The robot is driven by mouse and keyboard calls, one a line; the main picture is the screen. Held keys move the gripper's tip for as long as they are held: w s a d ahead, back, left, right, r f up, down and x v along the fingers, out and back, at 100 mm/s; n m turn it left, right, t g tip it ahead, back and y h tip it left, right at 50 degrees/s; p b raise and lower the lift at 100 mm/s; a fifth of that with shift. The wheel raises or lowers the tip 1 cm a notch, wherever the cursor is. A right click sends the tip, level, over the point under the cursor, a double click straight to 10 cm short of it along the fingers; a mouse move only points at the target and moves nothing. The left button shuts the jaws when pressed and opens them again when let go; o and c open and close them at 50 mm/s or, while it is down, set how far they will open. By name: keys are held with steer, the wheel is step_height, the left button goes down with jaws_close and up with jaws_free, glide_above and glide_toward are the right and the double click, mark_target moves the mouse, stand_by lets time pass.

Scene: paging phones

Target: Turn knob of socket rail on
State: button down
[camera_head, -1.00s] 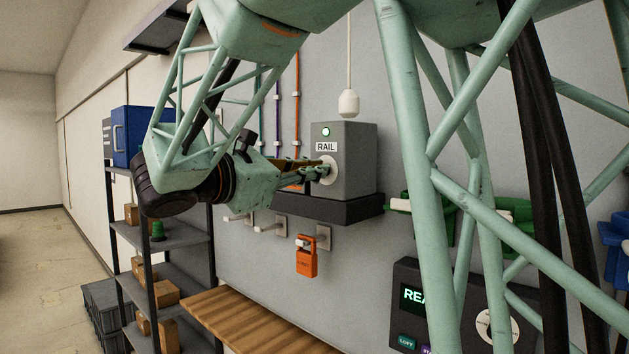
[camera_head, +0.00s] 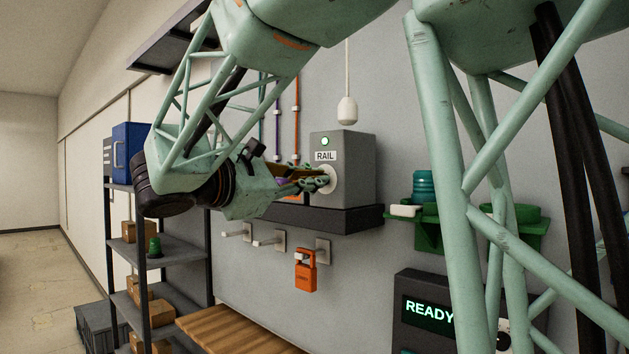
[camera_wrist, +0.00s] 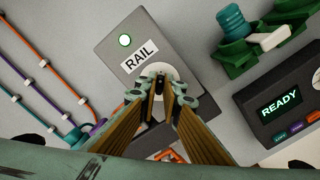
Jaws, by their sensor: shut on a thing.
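The grey socket box labelled RAIL (camera_head: 352,165) stands on a dark shelf against the wall. A small green lamp (camera_head: 324,141) is lit above its label. The pale round knob (camera_head: 327,179) is on the box's front face, below the label. My gripper (camera_head: 318,180) reaches it from the left, its fingertips at the knob and shut on it. In the wrist view the box (camera_wrist: 118,45) looks tilted, and the fingers (camera_wrist: 160,92) cover most of the knob's middle, so its pointing direction is hidden. Part of its pale disc (camera_wrist: 171,72) shows beyond the fingertips.
A dark shelf (camera_head: 345,219) runs under the box. An orange padlock (camera_head: 305,272) hangs below it. A white pull cord handle (camera_head: 347,109) hangs above. A dark panel reading READY (camera_head: 425,285) and green holders (camera_head: 428,232) are at right. Coloured cables (camera_wrist: 50,75) run beside the box.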

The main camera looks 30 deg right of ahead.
steer(key=c, duration=2.5)
jaws_free()
steer(key=shift+c, duration=0.2)
steer(key=v, duration=0.7)
steer(key=shift+a, duration=0.2)
steer(key=shift+s, duration=0.1)
